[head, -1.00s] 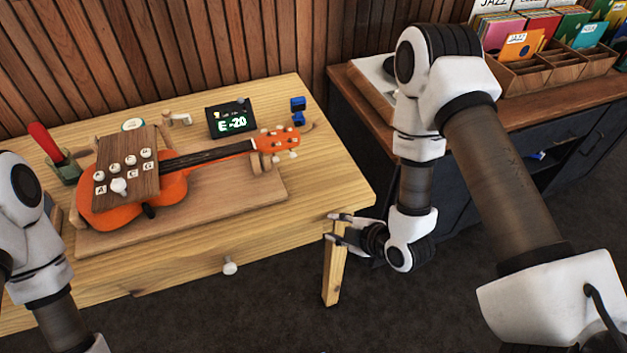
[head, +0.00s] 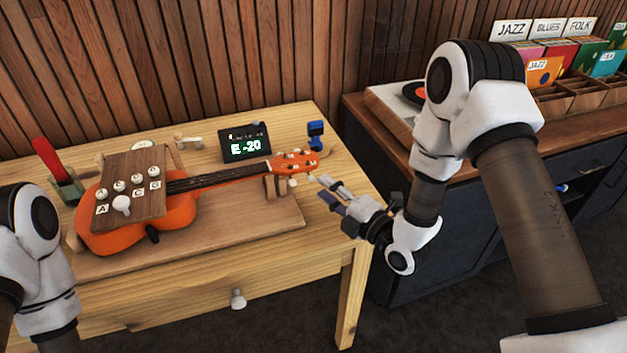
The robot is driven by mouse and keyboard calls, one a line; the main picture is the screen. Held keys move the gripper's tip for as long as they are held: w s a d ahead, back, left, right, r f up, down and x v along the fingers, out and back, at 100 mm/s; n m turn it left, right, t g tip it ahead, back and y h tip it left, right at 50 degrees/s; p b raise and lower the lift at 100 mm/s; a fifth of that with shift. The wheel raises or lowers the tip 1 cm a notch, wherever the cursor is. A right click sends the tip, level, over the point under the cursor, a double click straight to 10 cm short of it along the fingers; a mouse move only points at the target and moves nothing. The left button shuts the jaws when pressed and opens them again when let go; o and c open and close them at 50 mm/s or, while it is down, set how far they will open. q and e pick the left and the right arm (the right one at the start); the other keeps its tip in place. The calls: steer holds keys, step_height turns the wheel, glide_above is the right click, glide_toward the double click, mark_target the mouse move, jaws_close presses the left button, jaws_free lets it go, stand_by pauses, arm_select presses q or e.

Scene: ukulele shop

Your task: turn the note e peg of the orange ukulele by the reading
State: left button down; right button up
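The orange ukulele (head: 118,240) lies on a wooden board on the table, its neck pointing right. Its headstock (head: 297,163) rests near a small wooden support, with small pale pegs (head: 293,182) along its near edge. I cannot read which peg is E. A dark tuner display (head: 244,145) behind the neck reads "E -20" in light digits. My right gripper (head: 323,188) is just right of and nearer than the headstock pegs, fingers slightly apart, empty and not visibly touching a peg. My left arm shows at the left edge; its gripper is out of view.
A brown panel (head: 134,168) with lettered white knobs covers part of the ukulele body. A red-handled tool in a green holder (head: 68,186) stands at the left. A blue object (head: 316,134) is behind the headstock. A dark cabinet (head: 398,250) with records stands right.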

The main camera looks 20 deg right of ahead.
mark_target(313, 180)
steer(key=x, duration=0.4)
steer(key=shift+w+a+f, duration=0.1)
steer(key=shift+w+a, duration=0.05)
steer(key=shift+w, duration=0.15)
steer(key=shift+s, duration=0.1)
steer(key=shift+c, duration=0.4)
jaws_close()
steer(key=shift+n, duration=0.3)
steer(key=shift+n+g+h, duration=0.4)
steer(key=shift+n+g, duration=0.2)
steer(key=shift+n, duration=0.6)
steer(key=shift+n+g+h, duration=0.5)
steer(key=shift+n+h, duration=0.3)
steer(key=shift+n, duration=0.9)
